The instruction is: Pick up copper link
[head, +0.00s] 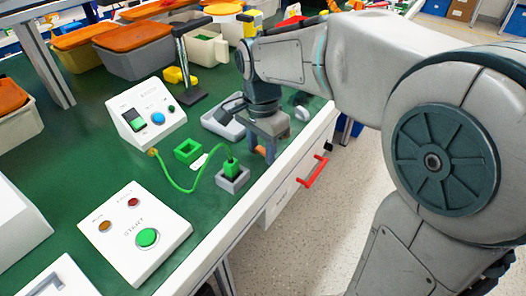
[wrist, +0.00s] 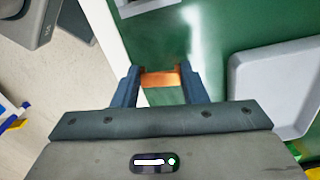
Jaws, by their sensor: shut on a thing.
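The copper link (wrist: 161,79) is a small orange-copper piece. In the wrist view it sits between the two blue-grey fingers of my gripper (wrist: 161,82), which touch it on both sides. In the head view the copper link (head: 261,150) shows as a small orange patch at the fingers. My gripper (head: 262,154) points down near the front edge of the green table, shut on the link. I cannot tell whether the link is clear of the table surface.
A grey tray (head: 222,124) lies just behind my gripper. A grey socket block (head: 233,179) with a green plug and cable stands to the left. Control boxes (head: 147,117) and a START box (head: 134,231) stand further left. A drawer with a red handle (head: 313,172) is below the edge.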

